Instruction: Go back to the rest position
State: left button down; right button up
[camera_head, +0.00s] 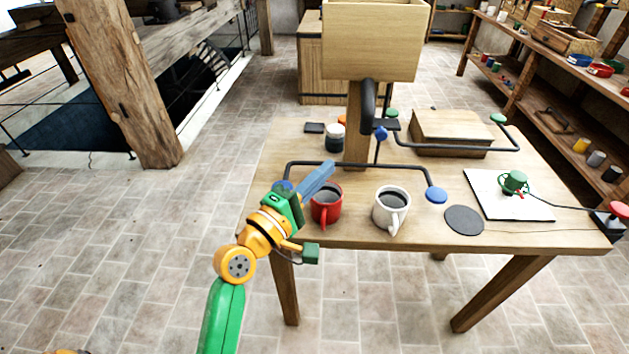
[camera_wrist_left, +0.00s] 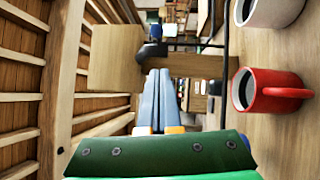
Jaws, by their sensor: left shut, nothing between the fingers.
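My left gripper (camera_head: 327,167) reaches in from the lower left of the head view, over the table's left front edge. Its blue fingers are shut with nothing between them and point up and to the right. In the left wrist view the closed fingers (camera_wrist_left: 159,73) show in the middle. A red mug (camera_head: 326,204) with dark contents stands just right of the gripper and is partly behind the fingers in the head view. It also shows at the right of the left wrist view (camera_wrist_left: 278,92). My right gripper is not in view.
The wooden table (camera_head: 340,233) carries a white mug (camera_head: 390,208), a dark disc (camera_head: 464,220), a wooden box (camera_head: 451,132) and a white sheet (camera_head: 482,193). Dark bent bars (camera_head: 402,166) and a post with a wooden bin (camera_head: 372,40) rise there. The floor left is clear.

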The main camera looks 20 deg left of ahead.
pick_arm(q)
jog(key=shift+a+v, duration=0.2)
jog(key=shift+v, duration=1)
